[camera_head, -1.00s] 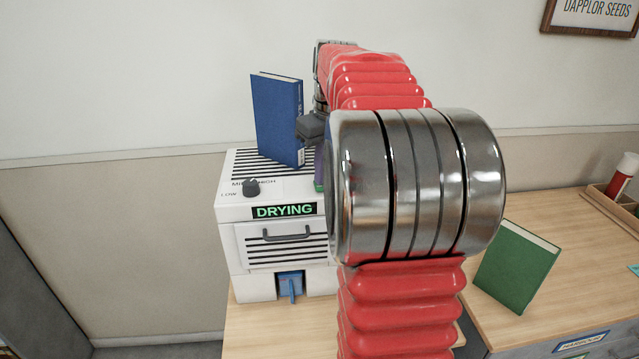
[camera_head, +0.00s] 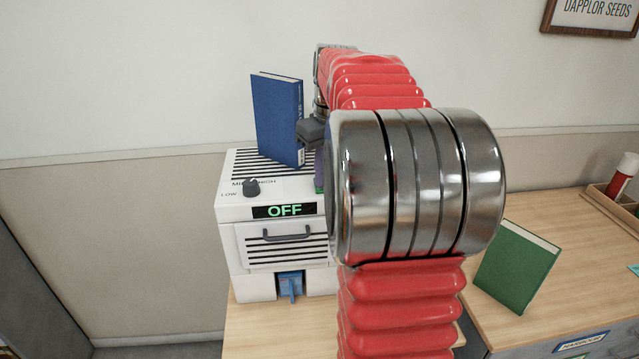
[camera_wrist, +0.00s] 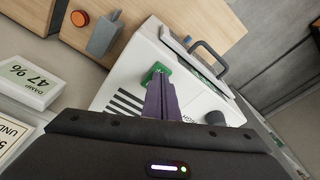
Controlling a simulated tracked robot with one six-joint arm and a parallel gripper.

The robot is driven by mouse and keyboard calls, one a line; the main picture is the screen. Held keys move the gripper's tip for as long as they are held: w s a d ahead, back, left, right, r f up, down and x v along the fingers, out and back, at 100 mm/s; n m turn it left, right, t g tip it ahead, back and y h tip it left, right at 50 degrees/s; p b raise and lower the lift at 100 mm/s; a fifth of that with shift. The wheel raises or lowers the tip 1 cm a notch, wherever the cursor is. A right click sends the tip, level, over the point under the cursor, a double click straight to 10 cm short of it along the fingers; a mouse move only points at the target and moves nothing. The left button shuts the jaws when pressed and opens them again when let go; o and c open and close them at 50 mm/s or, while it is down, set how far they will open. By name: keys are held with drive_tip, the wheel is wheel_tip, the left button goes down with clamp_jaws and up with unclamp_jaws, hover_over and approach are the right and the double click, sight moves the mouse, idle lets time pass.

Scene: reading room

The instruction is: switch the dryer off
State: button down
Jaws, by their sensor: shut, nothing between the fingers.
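The dryer (camera_head: 275,250) is a white slatted box on the wooden table in the head view. Its display (camera_head: 284,211) reads OFF in green. A dark knob (camera_head: 251,187) sits on its top, by the LOW, MID and HIGH marks. In the wrist view the dryer (camera_wrist: 185,80) lies just past my gripper. My gripper (camera_wrist: 160,92) shows purple fingers, shut and empty, with their tips at a green switch (camera_wrist: 155,71) on the dryer's top. The fingers partly cover the switch, so I cannot tell whether they touch it. In the head view my arm hides most of the gripper.
A blue book (camera_head: 278,120) stands upright on or behind the dryer's top, close to my wrist. A green book (camera_head: 515,267) leans on the right-hand table. In the wrist view there are a DAMP 47% sign (camera_wrist: 30,83) and an orange round button (camera_wrist: 80,18).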

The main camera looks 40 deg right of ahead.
wheel_tip(320, 180, up, 7)
idle(1.1)
idle(0.4)
drive_tip(key=s+a+f+t, duration=0.1)
drive_tip(key=s+a+f, duration=0.15)
drive_tip(key=a, duration=0.75)
drive_tip(key=s+a+f+t, duration=0.1)
drive_tip(key=s+a, duration=0.2)
drive_tip(key=a, duration=0.7)
drive_tip(key=s+a+f+t, duration=0.1)
drive_tip(key=s+a+f, duration=0.9)
drive_tip(key=a, duration=0.1)
drive_tip(key=shift+s+a+n+t, duration=0.4)
